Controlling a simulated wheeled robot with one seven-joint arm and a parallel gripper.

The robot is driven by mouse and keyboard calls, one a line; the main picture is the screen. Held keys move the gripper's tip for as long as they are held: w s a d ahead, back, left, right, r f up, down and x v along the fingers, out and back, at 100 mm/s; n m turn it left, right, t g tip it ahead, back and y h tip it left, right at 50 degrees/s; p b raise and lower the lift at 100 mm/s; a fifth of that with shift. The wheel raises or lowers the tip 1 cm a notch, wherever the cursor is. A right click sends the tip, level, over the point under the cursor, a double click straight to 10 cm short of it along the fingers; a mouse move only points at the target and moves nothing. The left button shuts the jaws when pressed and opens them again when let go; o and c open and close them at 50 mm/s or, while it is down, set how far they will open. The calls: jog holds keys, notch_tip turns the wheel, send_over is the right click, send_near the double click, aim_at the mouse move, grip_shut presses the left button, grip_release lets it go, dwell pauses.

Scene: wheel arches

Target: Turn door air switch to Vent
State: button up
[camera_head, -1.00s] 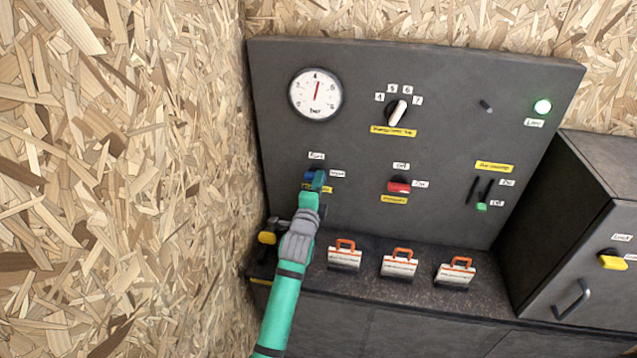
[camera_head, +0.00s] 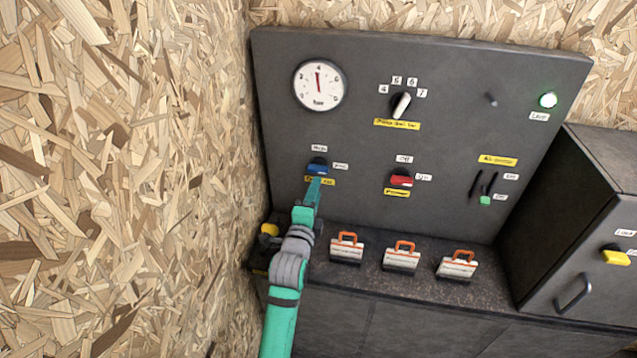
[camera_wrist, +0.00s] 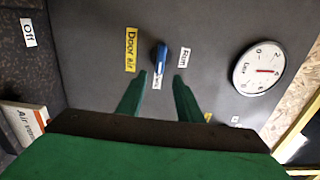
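The door air switch is a blue knob (camera_head: 317,168) on the dark upright panel, above a yellow label (camera_head: 320,181). In the wrist view the blue knob (camera_wrist: 161,55) sits beside the yellow "Door air" label (camera_wrist: 131,50). The "Run" label (camera_wrist: 184,58) is to its right and the "Vent" label (camera_wrist: 156,83) is below it. The knob's white-tipped end points down toward "Vent". My gripper (camera_head: 314,186) is just below the knob in the head view. In the wrist view my gripper (camera_wrist: 159,77) is open, its fingers apart and empty, short of the knob.
A round gauge (camera_head: 319,85) is above the switch. A pressure dial (camera_head: 401,104), a red switch (camera_head: 401,180) and a green-tipped slider (camera_head: 485,199) share the panel. Several orange-handled padlock-like blocks (camera_head: 346,247) stand on the ledge. A chipboard wall (camera_head: 130,180) is close on the left.

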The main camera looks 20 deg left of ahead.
jog(key=shift+v, duration=1.25)
jog(key=shift+d, duration=0.1)
jog(key=s+d+f+n, duration=0.2)
jog(key=d+n, duration=0.1)
jog(key=d, duration=0.3)
jog(key=s+d+f+n, duration=0.1)
jog(key=d+f+n, duration=0.2)
jog(key=d, duration=0.4)
jog(key=s+d+f+n, duration=0.7)
jog(key=s+d+f, duration=0.1)
jog(key=s+d, duration=0.35)
jog(key=s+d+f+n+g+h, duration=0.1)
jog(key=s+d+f, duration=0.1)
jog(key=s, duration=0.7)
jog(key=s+d+f+n, duration=0.2)
jog(key=s+d, duration=0.1)
jog(key=s, duration=0.6)
jog(key=s+r+h, duration=0.1)
jog(key=s, duration=0.5)
jog(key=s+a+r+g+h, duration=0.1)
jog(key=s, duration=0.6)
jog(key=shift+s+a+h, duration=0.3)
jog(key=shift+s+h, duration=0.05)
jog(key=shift+h, duration=0.05)
